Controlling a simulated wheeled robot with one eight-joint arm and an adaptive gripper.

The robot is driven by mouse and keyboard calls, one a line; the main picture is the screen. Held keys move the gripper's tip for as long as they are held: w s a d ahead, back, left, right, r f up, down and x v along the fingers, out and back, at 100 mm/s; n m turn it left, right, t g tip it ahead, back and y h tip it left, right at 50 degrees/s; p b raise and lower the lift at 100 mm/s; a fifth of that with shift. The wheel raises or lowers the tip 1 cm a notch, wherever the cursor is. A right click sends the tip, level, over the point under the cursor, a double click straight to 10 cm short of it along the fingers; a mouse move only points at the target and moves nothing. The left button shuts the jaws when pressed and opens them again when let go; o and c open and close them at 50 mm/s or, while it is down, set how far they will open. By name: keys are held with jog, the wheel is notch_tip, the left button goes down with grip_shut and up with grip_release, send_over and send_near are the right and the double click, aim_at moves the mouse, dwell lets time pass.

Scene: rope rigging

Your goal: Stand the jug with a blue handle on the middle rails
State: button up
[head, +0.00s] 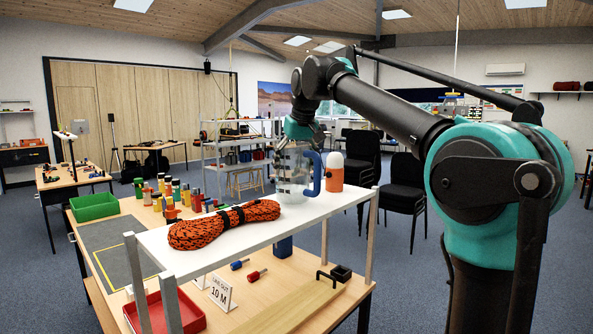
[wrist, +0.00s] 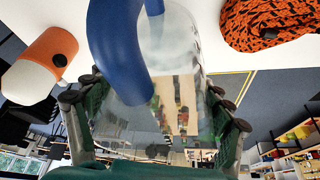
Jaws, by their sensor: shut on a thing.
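The clear jug (head: 292,178) with a blue handle (head: 312,172) is upright at the far end of a white raised shelf (head: 240,232). My gripper (head: 302,140) reaches down from above and is shut on the jug's upper part. In the wrist view the clear jug body (wrist: 180,70) lies between my fingers (wrist: 155,100), with the blue handle (wrist: 118,50) beside it on the left. I cannot tell whether the jug's base touches the shelf. I cannot pick out the middle rails with certainty.
A coiled orange rope (head: 225,225) lies left of the jug on the shelf. An orange and white bottle (head: 334,172) stands close on its right. The wooden table below holds a red tray (head: 165,314), a green tray (head: 94,206) and a "10 M" sign (head: 220,292). A grey rack (head: 235,145) stands behind.

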jog(key=shift+f, duration=0.45)
jog(key=o, duration=1.6)
jog(key=shift+f, duration=0.1)
